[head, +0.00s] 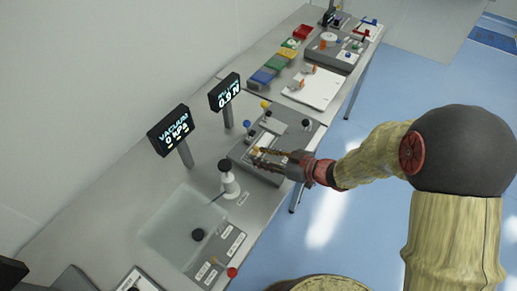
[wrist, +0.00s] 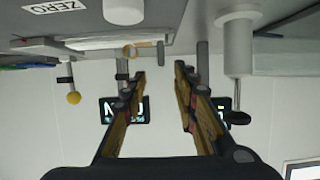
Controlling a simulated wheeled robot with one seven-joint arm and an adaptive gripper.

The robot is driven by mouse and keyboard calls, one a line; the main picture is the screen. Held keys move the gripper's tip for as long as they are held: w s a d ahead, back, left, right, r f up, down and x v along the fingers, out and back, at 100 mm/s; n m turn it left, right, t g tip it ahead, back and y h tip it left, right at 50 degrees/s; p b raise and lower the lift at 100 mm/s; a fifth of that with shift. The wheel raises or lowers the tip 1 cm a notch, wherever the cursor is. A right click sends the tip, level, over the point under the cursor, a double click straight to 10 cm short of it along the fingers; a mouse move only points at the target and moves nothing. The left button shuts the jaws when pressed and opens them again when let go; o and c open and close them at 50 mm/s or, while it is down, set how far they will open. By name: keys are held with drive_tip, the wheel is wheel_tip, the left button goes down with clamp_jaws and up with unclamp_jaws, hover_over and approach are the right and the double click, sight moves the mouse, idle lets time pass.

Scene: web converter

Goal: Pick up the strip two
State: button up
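My gripper (head: 270,157) reaches over a grey device (head: 262,170) on the bench in the head view. In the wrist view, which looks upside down, the two fingers of my gripper (wrist: 159,72) stand apart with nothing between them. I cannot pick out strip two for certain in either view. My fingers hide part of the grey device in the head view.
Two displays, vacuum (head: 171,131) and force (head: 225,92), stand on posts along the wall side. A white post with a black knob (head: 228,180) stands left of my gripper. A translucent box (head: 180,222) is nearer. Coloured bins (head: 275,66) and a white tray (head: 315,88) lie farther back.

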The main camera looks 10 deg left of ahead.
sight(249, 154)
drive_tip(key=b+x, duration=0.1)
drive_tip(key=x, duration=0.4)
drive_tip(key=shift+s+a+f+b, duration=0.1)
drive_tip(key=shift+s+f+b, duration=0.05)
drive_tip(key=shift+f+b, duration=0.25)
drive_tip(key=shift+a+f, duration=0.15)
drive_tip(key=shift+a, duration=0.2)
drive_tip(key=shift+c, duration=1)
clamp_jaws()
drive_tip(key=shift+w, duration=0.25)
